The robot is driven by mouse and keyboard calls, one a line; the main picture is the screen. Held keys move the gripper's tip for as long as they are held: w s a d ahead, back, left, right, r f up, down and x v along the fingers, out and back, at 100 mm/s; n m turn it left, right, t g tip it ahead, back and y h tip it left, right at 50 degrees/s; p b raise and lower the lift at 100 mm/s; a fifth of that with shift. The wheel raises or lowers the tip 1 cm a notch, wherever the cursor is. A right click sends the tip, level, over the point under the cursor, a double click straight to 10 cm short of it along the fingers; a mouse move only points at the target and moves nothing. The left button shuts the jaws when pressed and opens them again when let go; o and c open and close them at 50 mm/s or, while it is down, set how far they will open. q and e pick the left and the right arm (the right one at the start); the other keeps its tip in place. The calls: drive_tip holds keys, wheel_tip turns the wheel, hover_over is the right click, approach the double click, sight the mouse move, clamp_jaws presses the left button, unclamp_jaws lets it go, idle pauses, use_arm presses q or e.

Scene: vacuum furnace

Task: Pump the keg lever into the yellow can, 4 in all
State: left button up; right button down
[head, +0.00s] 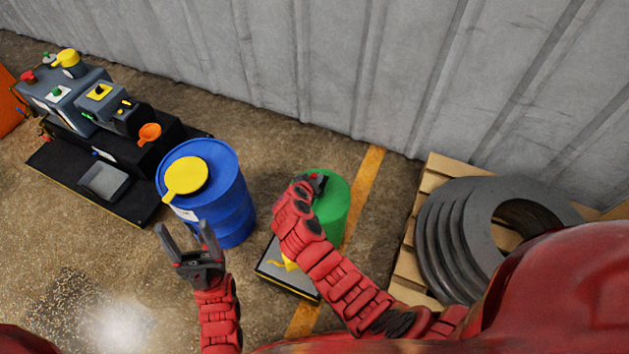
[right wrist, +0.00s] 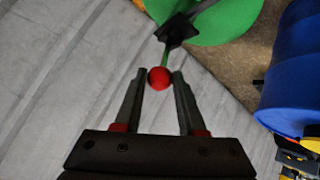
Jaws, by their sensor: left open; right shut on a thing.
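The green keg (head: 330,205) stands near the wall, partly hidden behind my right arm. It also shows at the top of the right wrist view (right wrist: 225,18). My right gripper (head: 312,181) is at the keg's top. In the right wrist view its fingers (right wrist: 160,80) are shut on the red ball knob (right wrist: 159,77) of the keg lever, below a dark fitting. A small yellow patch (head: 288,263), likely the yellow can, shows beside my right forearm, which hides most of it. My left gripper (head: 185,235) is open and empty, in front of the blue drum.
A blue drum (head: 230,205) with a yellow paddle-shaped piece (head: 186,178) on top stands left of the keg. A low dark platform (head: 275,275) lies before the keg. A control bench (head: 90,180) is at left. A pallet (head: 405,260) with grey rings (head: 450,235) is at right.

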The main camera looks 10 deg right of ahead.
drive_tip(key=shift+s+a+f, duration=0.3)
drive_tip(key=shift+s+a, duration=0.05)
drive_tip(key=shift+a, duration=0.05)
drive_tip(key=c, duration=0.5)
unclamp_jaws()
drive_tip(key=shift+r, duration=0.15)
drive_tip(key=v, duration=1.7)
drive_tip(key=shift+p, duration=0.3)
drive_tip(key=shift+r, duration=0.1)
